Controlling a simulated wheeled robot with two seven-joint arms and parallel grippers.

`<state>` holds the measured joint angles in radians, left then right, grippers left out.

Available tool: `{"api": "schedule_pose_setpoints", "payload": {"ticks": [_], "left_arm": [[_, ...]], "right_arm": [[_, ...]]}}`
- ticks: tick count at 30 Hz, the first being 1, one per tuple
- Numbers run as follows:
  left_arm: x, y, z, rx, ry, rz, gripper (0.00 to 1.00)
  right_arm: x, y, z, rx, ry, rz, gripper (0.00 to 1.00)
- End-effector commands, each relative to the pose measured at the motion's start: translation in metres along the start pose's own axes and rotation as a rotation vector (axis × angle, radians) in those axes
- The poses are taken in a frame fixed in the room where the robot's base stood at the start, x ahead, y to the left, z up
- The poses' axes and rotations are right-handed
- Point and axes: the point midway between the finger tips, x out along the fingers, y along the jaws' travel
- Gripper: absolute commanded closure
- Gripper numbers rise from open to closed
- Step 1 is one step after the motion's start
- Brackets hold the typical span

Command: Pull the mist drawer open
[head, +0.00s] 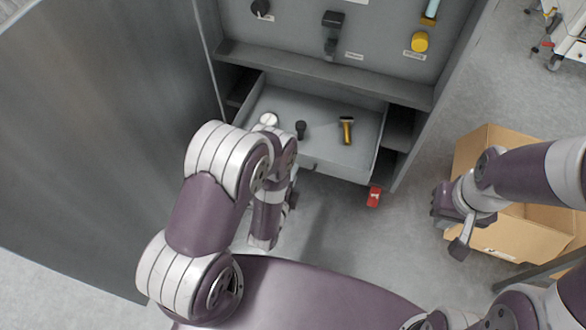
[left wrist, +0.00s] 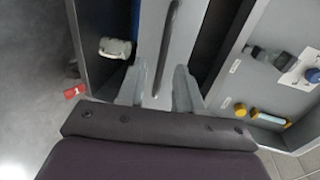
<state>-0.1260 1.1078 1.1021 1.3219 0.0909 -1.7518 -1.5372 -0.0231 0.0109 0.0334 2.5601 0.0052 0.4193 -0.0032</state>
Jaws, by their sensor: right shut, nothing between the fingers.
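The mist drawer (head: 345,165) is a grey drawer that stands pulled out of the cabinet in the head view. Several small items lie in it. Its front and a dark bar handle (left wrist: 170,45) show in the left wrist view. My left gripper (left wrist: 157,90) has its two grey fingers apart, one on each side of the handle's near end, with gaps visible; I cannot tell whether they touch it. In the head view my left arm mostly hides this gripper (head: 291,195) beside the drawer front. My right gripper (head: 459,247) is shut and empty, away at the right.
The grey cabinet (head: 340,75) has knobs and a yellow button (head: 420,42) on its panel. A red tag (head: 374,197) is by the drawer's right front corner. An open cardboard box (head: 515,235) stands on the floor behind my right arm.

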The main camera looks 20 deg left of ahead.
Motion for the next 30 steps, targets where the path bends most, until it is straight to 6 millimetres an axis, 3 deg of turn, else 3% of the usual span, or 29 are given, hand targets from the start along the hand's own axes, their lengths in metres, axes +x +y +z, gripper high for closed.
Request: {"api": "schedule_pose_setpoints", "payload": {"ticks": [6,12,30], "left_arm": [[-0.062,-0.003,-0.001,0.002,0.003,0.006,0.65],[-0.098,-0.002,-0.001,0.002,0.002,0.002,0.65],[-0.105,0.0,0.0,0.0,0.0,0.0,0.65]], "right_arm": [[-0.019,0.0,-0.002,0.0,0.0,0.0,1.0],[-0.025,0.0,-0.003,0.0,0.0,0.0,1.0],[-0.025,0.0,-0.003,0.0,0.0,0.0,1.0]]}}
